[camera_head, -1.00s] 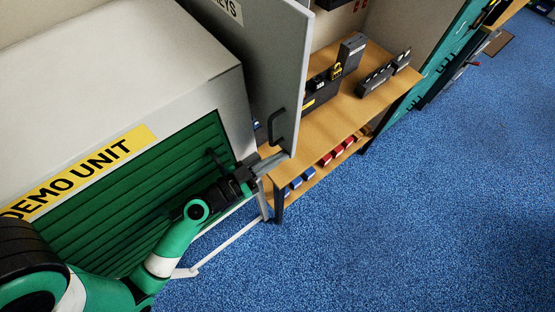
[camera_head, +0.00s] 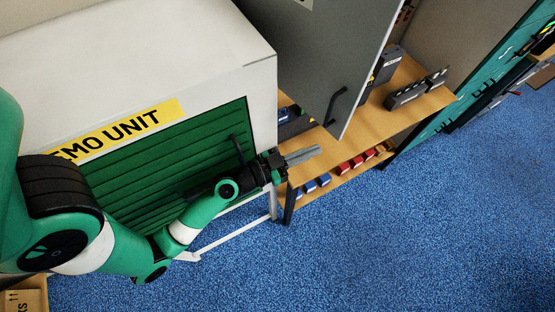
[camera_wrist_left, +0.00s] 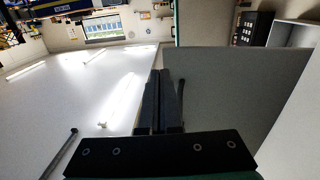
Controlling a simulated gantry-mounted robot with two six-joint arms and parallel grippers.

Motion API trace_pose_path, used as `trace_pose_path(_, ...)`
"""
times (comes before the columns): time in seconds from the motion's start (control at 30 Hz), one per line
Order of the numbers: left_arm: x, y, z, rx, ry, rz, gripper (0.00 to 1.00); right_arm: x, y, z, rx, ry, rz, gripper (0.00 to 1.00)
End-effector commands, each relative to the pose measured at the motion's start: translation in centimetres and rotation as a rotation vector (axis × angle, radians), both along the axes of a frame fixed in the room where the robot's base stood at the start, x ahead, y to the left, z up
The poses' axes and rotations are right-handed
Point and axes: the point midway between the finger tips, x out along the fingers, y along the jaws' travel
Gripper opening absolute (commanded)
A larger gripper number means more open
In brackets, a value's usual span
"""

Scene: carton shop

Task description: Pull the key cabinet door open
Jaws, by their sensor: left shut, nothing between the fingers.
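The key cabinet door (camera_head: 325,50) is a grey panel with a black bar handle (camera_head: 335,105) near its lower free edge. It stands out at an angle over the bench, swung partly open. It also fills the right-middle of the left wrist view (camera_wrist_left: 235,85). My left gripper (camera_head: 316,152) is shut and empty, just below the door's lower edge and the handle in the head view. In the left wrist view its closed fingers (camera_wrist_left: 162,98) point up the picture, with a dark bar beside them on the right. The head view crops the door's top. My right gripper is not in view.
The white DEMO UNIT box (camera_head: 150,60) with a green shutter (camera_head: 160,165) is close at the left of the gripper. A wooden bench (camera_head: 425,105) with dark items on top and small red and blue boxes below stands behind. The blue floor (camera_head: 400,240) is clear.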

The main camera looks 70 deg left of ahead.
Motion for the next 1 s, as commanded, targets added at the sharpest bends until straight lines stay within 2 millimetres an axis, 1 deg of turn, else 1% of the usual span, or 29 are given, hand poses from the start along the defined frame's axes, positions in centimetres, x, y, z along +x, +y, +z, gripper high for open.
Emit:
trace_pose_path(0.07,-1.0,-0.9,-0.4,0.0,0.002,-0.012,0.0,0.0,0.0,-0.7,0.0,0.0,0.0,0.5)
trace_pose_path(0.2,-4.9,-1.9,-0.8,-0.001,0.004,-0.008,0.0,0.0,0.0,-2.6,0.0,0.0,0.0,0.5)
trace_pose_path(0.3,-7.2,-2.7,-0.8,-0.002,0.003,-0.008,0.0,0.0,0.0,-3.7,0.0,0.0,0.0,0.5)
trace_pose_path(0.43,-9.3,-3.3,-0.6,-0.001,0.002,-0.008,0.0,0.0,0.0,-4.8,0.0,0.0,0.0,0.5)
trace_pose_path(0.5,-10.0,-3.5,-0.4,-0.001,0.002,-0.009,0.0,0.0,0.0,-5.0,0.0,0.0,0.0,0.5)
trace_pose_path(0.6,-10.4,-3.7,-0.2,0.0,0.002,-0.009,0.0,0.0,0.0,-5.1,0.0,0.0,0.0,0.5)
trace_pose_path(1.0,-10.4,-3.9,0.2,0.0,0.001,-0.015,0.0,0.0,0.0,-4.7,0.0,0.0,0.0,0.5)
